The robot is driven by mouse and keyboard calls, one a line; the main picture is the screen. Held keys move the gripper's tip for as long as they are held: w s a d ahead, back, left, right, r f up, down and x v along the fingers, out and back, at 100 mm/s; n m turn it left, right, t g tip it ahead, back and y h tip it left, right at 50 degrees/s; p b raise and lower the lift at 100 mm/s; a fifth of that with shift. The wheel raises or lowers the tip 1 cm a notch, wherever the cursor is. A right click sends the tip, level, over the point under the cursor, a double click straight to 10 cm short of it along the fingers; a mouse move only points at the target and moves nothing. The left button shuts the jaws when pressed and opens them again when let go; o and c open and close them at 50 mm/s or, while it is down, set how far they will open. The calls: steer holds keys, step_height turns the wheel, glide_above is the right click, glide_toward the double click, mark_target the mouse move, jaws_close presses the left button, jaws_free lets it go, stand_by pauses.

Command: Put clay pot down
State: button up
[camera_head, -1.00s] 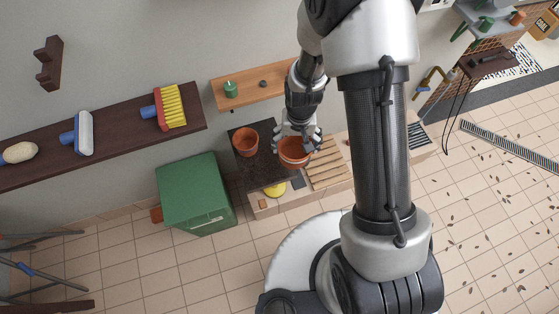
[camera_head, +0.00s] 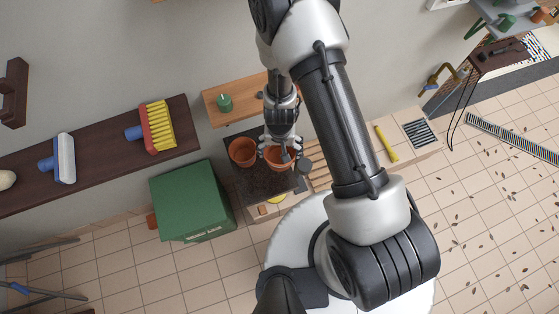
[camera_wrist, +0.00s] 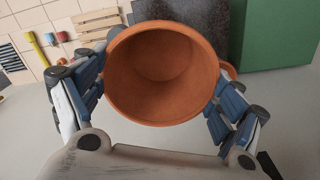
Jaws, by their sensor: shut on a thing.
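My gripper (camera_head: 281,150) is shut on an orange clay pot (camera_head: 276,160). In the wrist view the pot (camera_wrist: 162,75) fills the middle, with its empty inside facing the camera and the fingers on both sides of its wall. In the head view the held pot is over the dark slab (camera_head: 262,182) of the counter, to the right of a second clay pot (camera_head: 242,151). Whether the held pot touches the slab cannot be told.
A green cabinet (camera_head: 192,200) stands left of the counter. A dark round item (camera_head: 305,166) is right of the held pot. A wooden slatted rack (camera_head: 320,150) and yellow bar (camera_head: 386,142) lie further right.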

step_height(320, 180, down, 18)
steer(key=b, duration=1.7)
steer(key=shift+f, duration=0.2)
steer(key=o, duration=1.3)
